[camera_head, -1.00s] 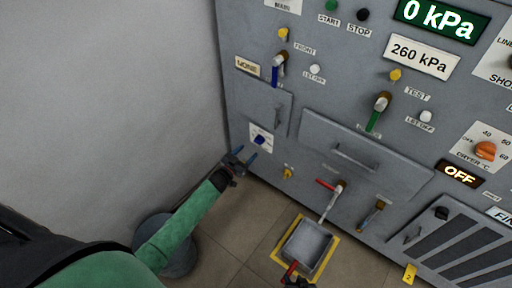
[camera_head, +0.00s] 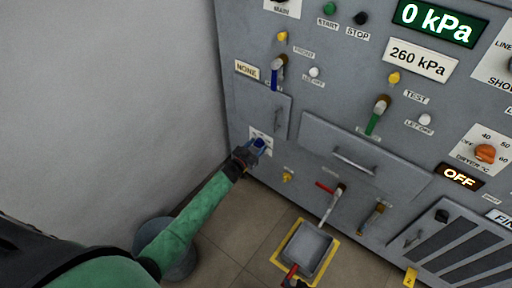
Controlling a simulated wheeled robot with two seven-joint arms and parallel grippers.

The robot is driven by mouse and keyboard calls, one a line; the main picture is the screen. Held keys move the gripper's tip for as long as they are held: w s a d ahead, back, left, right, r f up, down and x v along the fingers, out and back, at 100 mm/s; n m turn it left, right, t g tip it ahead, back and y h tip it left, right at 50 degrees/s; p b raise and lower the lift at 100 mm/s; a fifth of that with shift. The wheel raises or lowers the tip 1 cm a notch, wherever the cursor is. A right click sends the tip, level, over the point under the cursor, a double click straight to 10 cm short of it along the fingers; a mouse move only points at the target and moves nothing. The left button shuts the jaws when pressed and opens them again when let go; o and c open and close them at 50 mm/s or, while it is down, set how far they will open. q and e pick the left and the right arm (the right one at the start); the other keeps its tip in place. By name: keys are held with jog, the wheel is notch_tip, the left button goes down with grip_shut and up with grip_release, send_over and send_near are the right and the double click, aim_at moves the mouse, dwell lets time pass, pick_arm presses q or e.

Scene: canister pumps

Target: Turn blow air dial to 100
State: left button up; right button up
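The blue dial (camera_head: 259,142) sits on a small white plate (camera_head: 267,151) low on the left of the grey panel; its lettering is too small to read. My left gripper (camera_head: 258,146), with blue fingertips, is at this dial. Its fingers look apart, one to each side of the knob. I cannot tell whether they touch it, and they partly hide the knob and its scale. My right gripper (camera_head: 292,275) shows only as red fingertips at the bottom edge, in front of the tray; its opening is unclear.
The grey panel (camera_head: 330,100) carries a blue lever (camera_head: 276,74), a green lever (camera_head: 377,117), a red-handled lever (camera_head: 333,197) and an orange dryer dial (camera_head: 485,153). A tray (camera_head: 306,252) stands on the floor below. A drawer handle (camera_head: 354,161) juts out.

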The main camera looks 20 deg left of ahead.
pick_arm(q)
jog(key=c, duration=0.7)
jog(key=shift+m, duration=0.4)
pick_arm(e)
jog(key=shift+f, duration=0.1)
notch_tip(320, 180, down, 6)
jog(key=b, duration=0.6)
pick_arm(q)
jog(key=shift+f+m, duration=0.1)
jog(key=shift+m, duration=9.5)
pick_arm(e)
jog(key=w+r+t, duration=0.4)
jog(key=w+r, duration=0.5)
jog(key=r, duration=0.2)
jog(key=shift+a+y, duration=0.4)
jog(key=shift+a, duration=0.05)
